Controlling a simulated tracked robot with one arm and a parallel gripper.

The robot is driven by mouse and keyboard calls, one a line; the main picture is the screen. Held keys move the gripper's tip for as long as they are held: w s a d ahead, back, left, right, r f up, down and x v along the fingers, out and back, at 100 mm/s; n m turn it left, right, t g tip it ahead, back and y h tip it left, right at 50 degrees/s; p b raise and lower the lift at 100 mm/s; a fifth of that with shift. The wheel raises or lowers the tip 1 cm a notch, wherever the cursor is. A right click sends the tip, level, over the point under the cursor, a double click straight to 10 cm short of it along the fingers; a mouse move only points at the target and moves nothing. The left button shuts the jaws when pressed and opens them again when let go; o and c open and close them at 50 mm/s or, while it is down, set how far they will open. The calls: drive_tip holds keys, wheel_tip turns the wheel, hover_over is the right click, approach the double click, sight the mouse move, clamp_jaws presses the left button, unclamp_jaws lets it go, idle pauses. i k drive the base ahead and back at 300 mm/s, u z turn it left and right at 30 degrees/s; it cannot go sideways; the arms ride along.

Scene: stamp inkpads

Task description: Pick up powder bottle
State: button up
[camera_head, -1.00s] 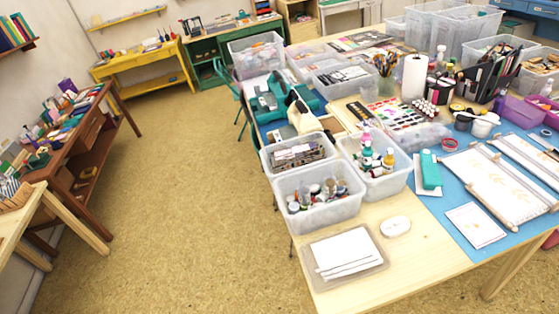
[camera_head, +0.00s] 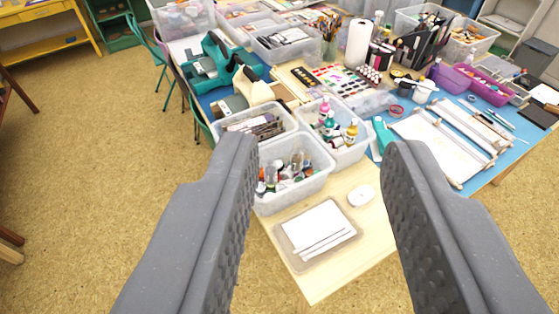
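My gripper (camera_head: 320,146) is open and empty, with its two dark grey fingers reaching up from the bottom of the view. It appears above and short of the table's near corner. Between the fingertips stands a clear bin (camera_head: 355,158) with small bottles, among them a pink one (camera_head: 325,107) and a yellow one (camera_head: 351,133). Left of it, a second clear bin (camera_head: 305,194) holds several small jars and bottles. I cannot tell which of these is the powder bottle. The lower parts of the bottles are hidden by bin walls and neighbours.
A clear tray with white cards (camera_head: 318,229) and a white oval item (camera_head: 361,195) lie at the near corner. A teal bottle (camera_head: 384,134) lies right of the bins.

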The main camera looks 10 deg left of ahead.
sight(296, 162)
drive_tip(key=u, duration=0.1)
drive_tip(key=i, duration=1)
drive_tip(key=z, duration=0.1)
